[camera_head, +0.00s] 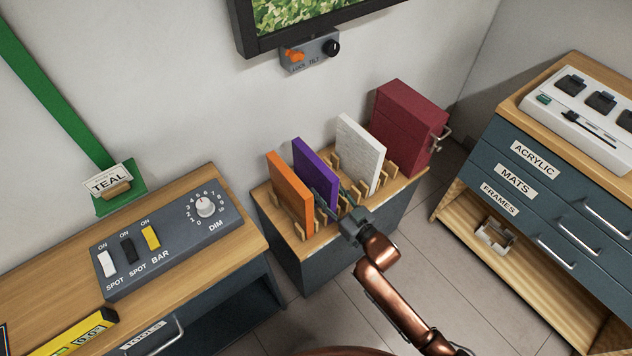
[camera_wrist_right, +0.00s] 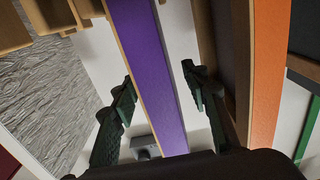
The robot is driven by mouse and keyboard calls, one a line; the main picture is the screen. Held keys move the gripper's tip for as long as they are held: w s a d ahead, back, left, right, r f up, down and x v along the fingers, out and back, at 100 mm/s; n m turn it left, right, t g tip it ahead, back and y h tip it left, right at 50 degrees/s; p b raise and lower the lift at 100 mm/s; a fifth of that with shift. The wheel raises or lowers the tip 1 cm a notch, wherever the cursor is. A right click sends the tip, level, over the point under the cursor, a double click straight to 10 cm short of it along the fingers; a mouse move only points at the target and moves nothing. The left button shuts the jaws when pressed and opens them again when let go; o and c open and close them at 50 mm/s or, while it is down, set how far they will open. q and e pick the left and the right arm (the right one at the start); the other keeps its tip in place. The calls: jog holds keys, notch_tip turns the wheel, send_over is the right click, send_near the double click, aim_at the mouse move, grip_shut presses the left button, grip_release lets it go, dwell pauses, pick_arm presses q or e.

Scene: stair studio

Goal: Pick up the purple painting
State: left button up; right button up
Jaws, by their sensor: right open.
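The purple painting (camera_head: 314,173) stands upright in a wooden slotted rack on a low cabinet, between an orange panel (camera_head: 290,190) on its left and a white textured panel (camera_head: 360,152) on its right. My right gripper (camera_head: 330,200) is at the front edge of the purple painting. In the right wrist view the purple painting (camera_wrist_right: 147,70) runs between the two open fingers of my right gripper (camera_wrist_right: 158,85), with a gap showing on each side. The orange panel (camera_wrist_right: 265,70) is outside the fingers there. My left gripper is not in view.
Wooden rack pegs (camera_head: 300,229) stand close around the panels. A dark red box (camera_head: 408,125) sits at the cabinet's right end. A switch panel (camera_head: 165,245) is on the left counter, and a drawer cabinet (camera_head: 535,190) stands at right.

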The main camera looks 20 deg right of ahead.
jog(key=shift+c, duration=0.4)
grip_shut()
